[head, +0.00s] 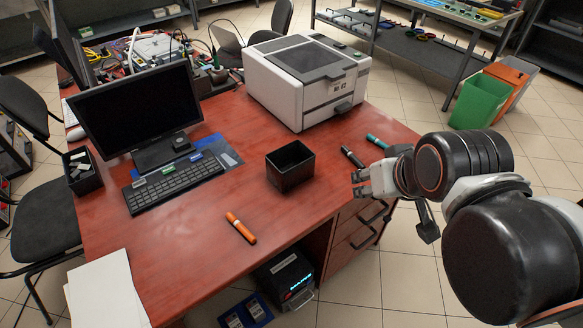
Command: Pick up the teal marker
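The teal marker (377,141) lies on the red-brown desk near its right edge, in front of the printer. A black marker (352,157) lies just left of it, also on the desk. My gripper (359,183) comes in from the right, at the desk's right front edge. In the picture its fingertips are below and left of the teal marker, apart from it. The fingers are small and seen at an angle, so I cannot tell how far apart they are. Nothing shows held between them. The teal marker's right end is close to my wrist in the picture.
A black open box (290,166) stands left of my gripper. An orange marker (240,228) lies near the front edge. A white printer (306,82) stands behind the markers. A keyboard (173,186) and monitor (138,110) stand at the left. The desk around the orange marker is clear.

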